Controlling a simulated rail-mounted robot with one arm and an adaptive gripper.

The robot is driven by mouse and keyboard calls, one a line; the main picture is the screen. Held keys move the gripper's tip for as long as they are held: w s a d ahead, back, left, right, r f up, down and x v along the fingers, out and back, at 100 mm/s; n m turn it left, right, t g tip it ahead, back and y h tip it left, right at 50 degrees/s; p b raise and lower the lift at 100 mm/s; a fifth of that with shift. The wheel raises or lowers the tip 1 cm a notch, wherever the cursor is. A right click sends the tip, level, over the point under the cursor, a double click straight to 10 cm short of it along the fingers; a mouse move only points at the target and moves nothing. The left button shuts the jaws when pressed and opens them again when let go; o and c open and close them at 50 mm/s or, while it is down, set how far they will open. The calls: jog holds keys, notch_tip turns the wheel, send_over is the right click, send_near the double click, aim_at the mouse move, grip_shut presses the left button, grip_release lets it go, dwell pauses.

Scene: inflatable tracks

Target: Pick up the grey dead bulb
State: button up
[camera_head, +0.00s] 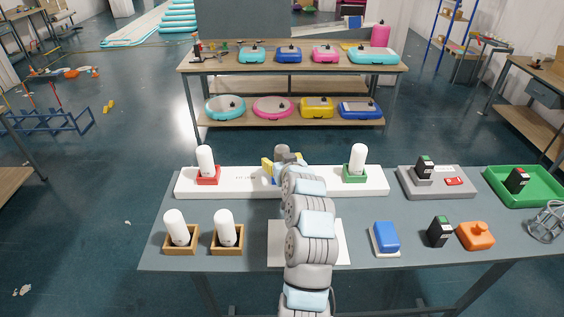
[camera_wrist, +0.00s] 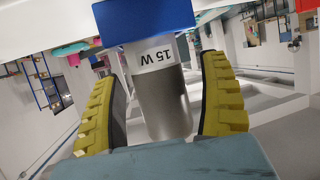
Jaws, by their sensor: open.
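My gripper (camera_wrist: 162,62) is open, with one yellow finger on each side of the bulb. My arm hides most of the socket.
The white board (camera_head: 235,182) also bears white bulbs in a red socket (camera_head: 207,176) and a green socket (camera_head: 355,173). Two white bulbs (camera_head: 177,226) stand in wooden holders at front left. A grey tray (camera_head: 440,188), green tray (camera_head: 525,201) and blue block (camera_head: 385,235) are right.

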jog(key=shift+c, duration=0.4)
jog(key=c, duration=1.2)
jog(key=shift+r, duration=0.15)
